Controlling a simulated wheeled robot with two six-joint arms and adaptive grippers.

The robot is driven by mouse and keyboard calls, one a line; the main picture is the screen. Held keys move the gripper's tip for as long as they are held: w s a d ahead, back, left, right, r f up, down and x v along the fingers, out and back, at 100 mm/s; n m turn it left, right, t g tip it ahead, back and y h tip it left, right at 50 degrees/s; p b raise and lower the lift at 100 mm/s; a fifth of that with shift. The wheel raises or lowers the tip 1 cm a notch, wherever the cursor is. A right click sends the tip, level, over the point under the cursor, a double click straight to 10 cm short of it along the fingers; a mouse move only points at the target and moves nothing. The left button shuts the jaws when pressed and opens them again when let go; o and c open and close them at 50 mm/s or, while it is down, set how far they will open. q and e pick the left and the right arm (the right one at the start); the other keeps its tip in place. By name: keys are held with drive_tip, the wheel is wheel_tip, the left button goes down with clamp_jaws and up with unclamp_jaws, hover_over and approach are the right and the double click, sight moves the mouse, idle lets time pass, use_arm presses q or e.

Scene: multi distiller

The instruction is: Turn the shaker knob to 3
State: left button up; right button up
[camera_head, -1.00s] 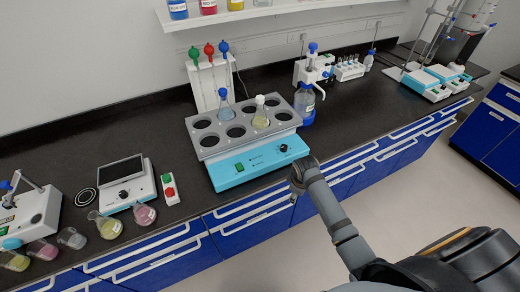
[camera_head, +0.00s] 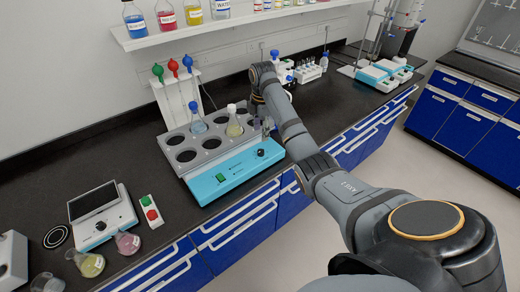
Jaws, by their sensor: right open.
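The shaker is a grey tray with round holes on a turquoise front body (camera_head: 222,181), standing on the dark bench. Its black knob (camera_head: 261,153) is on the right of the front panel; the number it points to is too small to read. My left gripper is out of view.
A pipette stand (camera_head: 178,95) is behind the shaker. A test-tube rack (camera_head: 308,71) is at the back right. The bench's front edge runs close before the shaker.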

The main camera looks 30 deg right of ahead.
sight(261, 151)
drive_tip(key=f+p, duration=0.1)
drive_tip(key=f, duration=0.3)
drive_tip(key=f+p, duration=0.1)
drive_tip(key=f, duration=0.4)
drive_tip(key=shift+w+d+f, duration=0.1)
drive_tip(key=shift+w+f, duration=0.1)
drive_tip(key=shift+f, duration=0.55)
drive_tip(key=shift+c, duration=0.4)
clamp_jaws()
